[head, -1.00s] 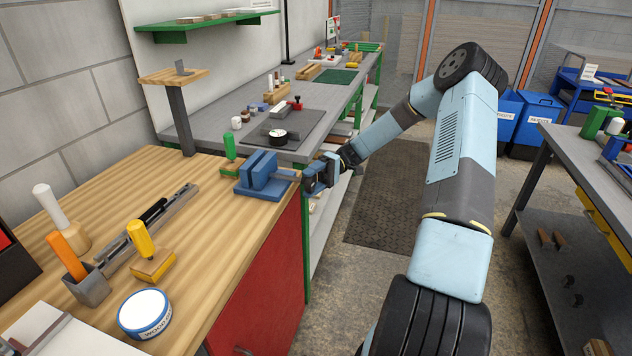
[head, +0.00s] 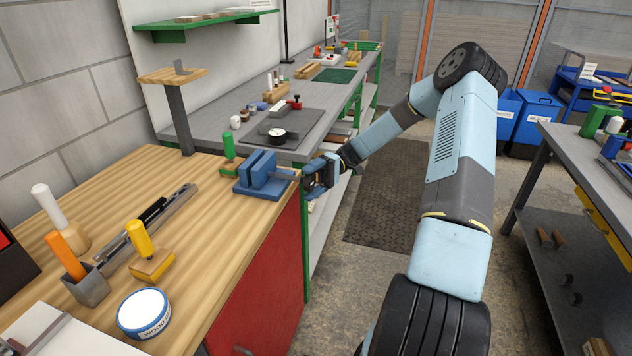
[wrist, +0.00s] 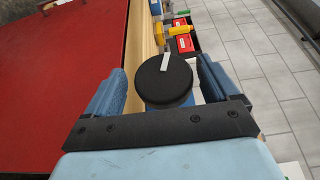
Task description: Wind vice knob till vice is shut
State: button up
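The blue vice (head: 262,182) sits at the right edge of the wooden bench, its two upright jaws close together with a narrow gap seeming to show between them. Its screw reaches right, toward my gripper (head: 316,176). In the wrist view, the round black knob (wrist: 164,80) with a white mark pointing up lies between the two blue fingers of my gripper (wrist: 161,72). Slim gaps seem to show on both sides of the knob, so the fingers look open around it. The knob is hidden by my gripper in the head view.
The wooden bench (head: 110,205) holds a green-handled tool (head: 229,150) just behind the vice. A tool rack, a yellow-handled tool (head: 140,240) and a round tin (head: 144,312) stand nearer.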

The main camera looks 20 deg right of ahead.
jog(key=shift+r, duration=0.1)
jog(key=shift+w+d, duration=0.35)
jog(key=v, duration=1.3)
jog(key=shift+s, duration=0.15)
